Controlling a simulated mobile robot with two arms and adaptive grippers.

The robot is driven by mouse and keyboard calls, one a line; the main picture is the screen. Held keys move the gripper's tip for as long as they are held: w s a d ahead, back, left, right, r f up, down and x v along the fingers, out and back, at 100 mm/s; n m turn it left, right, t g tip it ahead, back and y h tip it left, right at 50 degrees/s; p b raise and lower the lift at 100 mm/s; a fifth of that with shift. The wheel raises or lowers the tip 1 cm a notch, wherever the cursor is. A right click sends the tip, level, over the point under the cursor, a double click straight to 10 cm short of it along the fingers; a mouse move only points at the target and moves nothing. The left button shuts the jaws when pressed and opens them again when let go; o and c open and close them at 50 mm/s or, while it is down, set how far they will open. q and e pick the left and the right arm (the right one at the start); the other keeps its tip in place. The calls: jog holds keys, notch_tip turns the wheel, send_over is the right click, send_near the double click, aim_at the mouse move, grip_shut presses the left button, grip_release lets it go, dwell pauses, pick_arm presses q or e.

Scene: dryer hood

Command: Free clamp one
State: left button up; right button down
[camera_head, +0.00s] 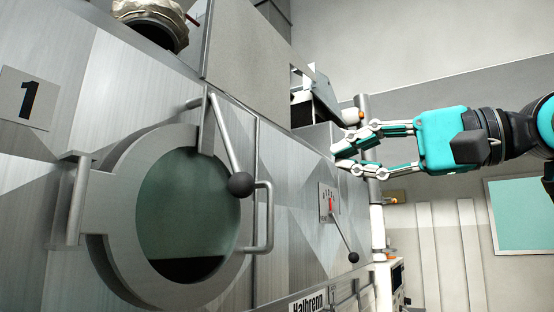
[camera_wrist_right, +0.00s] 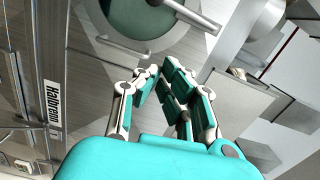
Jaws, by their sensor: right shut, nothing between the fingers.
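A round door with a grey ring (camera_head: 110,215) and dark green glass is on the metal front, beside a plate marked "1" (camera_head: 28,98). A lever-like clamp (camera_head: 224,140) crosses the ring's upper right and ends in a black ball (camera_head: 240,184). Which part is clamp one is not labelled beyond that plate. My right gripper (camera_head: 338,156) is shut and empty, to the right of the door and apart from the clamp. In the right wrist view, my gripper (camera_wrist_right: 162,72) points toward the round door (camera_wrist_right: 125,18), partly cut off at the top. My left gripper is out of view.
A second lever with a black ball (camera_head: 353,257) and a red pointer sit on a scale plate (camera_head: 329,203), below my right gripper. A curved handle (camera_head: 268,215) stands out right of the door. An open grey flap (camera_head: 245,55) is above. Free room lies right of the machine.

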aim_at(228, 136)
jog(key=w+a+p, duration=0.2)
jog(key=a+p, duration=0.3)
jog(key=a, duration=0.6)
jog(key=shift+w+a+f, duration=0.15)
jog(key=shift+w, duration=0.15)
jog(key=shift+f, duration=0.1)
